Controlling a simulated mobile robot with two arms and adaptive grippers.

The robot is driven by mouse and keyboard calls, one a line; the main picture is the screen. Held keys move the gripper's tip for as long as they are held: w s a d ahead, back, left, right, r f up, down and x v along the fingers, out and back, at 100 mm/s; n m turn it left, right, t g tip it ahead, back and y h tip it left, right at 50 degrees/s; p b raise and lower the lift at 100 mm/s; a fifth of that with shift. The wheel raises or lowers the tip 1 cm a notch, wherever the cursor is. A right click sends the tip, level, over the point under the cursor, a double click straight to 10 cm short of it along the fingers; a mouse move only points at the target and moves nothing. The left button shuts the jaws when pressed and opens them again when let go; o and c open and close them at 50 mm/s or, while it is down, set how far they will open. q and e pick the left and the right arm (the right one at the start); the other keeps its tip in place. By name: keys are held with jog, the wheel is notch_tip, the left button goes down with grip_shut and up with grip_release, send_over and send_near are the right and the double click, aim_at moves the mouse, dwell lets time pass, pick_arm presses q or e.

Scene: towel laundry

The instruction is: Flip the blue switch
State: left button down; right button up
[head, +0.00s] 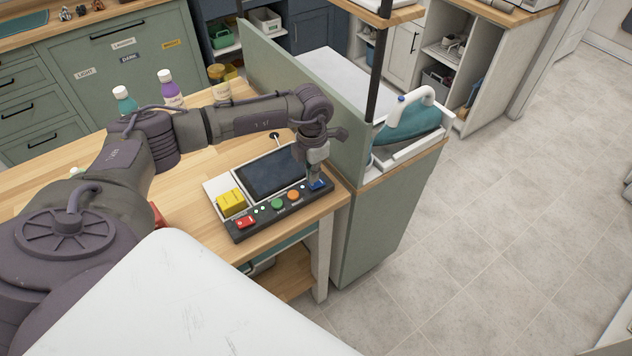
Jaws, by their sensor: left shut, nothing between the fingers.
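The blue switch (318,185) sits at the right end of a dark control panel (262,221) on the wooden counter. My left gripper (317,178) is shut and empty, pointing down right at the blue switch. It seems to touch the switch or hover just above it; I cannot tell which. The gripper partly covers the switch, so its position is unclear. Along the same panel are an orange button (293,196), a green button (277,204) and a red switch (246,222). My right gripper is not in view.
A dark screen (270,174) and a yellow block (231,203) are behind the buttons. A green partition (300,92) rises close to the right of my gripper. Bottles (171,89) stand at the counter's back. A teal iron (408,122) rests beyond the partition.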

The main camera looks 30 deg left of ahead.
aim_at(313, 184)
pick_arm(q)
jog(key=shift+f+b, duration=0.55)
jog(key=shift+f, duration=0.15)
jog(key=shift+s+f+b, duration=0.1)
jog(key=shift+f+b, duration=0.45)
jog(key=shift+f, duration=0.05)
dwell(0.4)
jog(key=shift+r, duration=0.15)
jog(key=shift+r+p, duration=2.15)
jog(key=shift+r, duration=1.25)
